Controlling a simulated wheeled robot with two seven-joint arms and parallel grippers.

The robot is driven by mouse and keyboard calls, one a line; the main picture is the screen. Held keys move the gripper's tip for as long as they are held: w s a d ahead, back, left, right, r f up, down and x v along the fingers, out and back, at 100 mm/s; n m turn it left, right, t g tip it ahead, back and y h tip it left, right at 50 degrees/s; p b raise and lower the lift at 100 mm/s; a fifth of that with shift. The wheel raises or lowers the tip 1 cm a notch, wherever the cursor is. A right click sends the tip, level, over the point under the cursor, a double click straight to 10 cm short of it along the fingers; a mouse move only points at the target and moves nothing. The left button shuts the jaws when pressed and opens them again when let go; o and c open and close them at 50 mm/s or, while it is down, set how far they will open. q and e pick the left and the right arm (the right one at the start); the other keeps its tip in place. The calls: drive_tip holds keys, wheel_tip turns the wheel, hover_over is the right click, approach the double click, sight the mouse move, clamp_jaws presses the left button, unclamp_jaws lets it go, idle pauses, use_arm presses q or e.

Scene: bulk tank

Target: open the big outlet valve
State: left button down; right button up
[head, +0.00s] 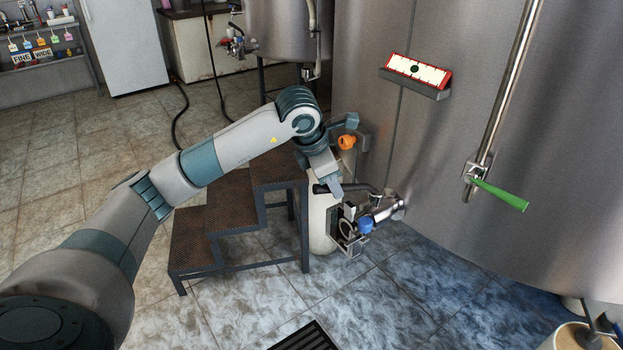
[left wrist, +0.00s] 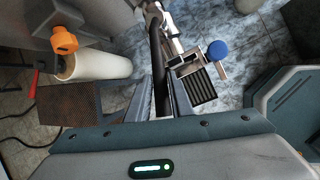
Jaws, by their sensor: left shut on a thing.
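The big outlet valve is a metal fitting (head: 385,212) low on the large steel tank's wall, with a blue knob (head: 366,224) by its outer end. A black lever handle (head: 364,187) runs above it. My left gripper (head: 331,190) reaches down to this handle from above and is shut on it. In the left wrist view the black handle (left wrist: 156,45) runs up from between the fingers (left wrist: 167,92), left of the blue knob (left wrist: 218,50). The fingertips partly hide the handle's near end. My right gripper is in neither view.
Metal steps (head: 225,222) stand left of the valve, close under my left arm. An orange fitting (head: 346,142) sits above the valve. A green handle (head: 500,195) sticks out from the tank at right. The tiled floor in front is mostly clear, with a dark grate (head: 305,337).

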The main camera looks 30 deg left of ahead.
use_arm(q)
drive_tip(key=shift+s+d, duration=0.1)
drive_tip(key=shift+d, duration=0.05)
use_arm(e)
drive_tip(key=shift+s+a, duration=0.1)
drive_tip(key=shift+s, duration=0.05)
use_arm(q)
drive_tip(key=c, duration=1.6)
unclamp_jaws()
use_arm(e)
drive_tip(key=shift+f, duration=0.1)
use_arm(q)
drive_tip(key=shift+o, duration=0.2)
drive_tip(key=shift+r, duration=0.1)
drive_tip(key=v, duration=1.7)
drive_tip(key=shift+p, duration=0.35)
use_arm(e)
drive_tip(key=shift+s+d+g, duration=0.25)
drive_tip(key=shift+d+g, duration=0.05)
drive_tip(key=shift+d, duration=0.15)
use_arm(q)
drive_tip(key=shift+s+r, duration=0.1)
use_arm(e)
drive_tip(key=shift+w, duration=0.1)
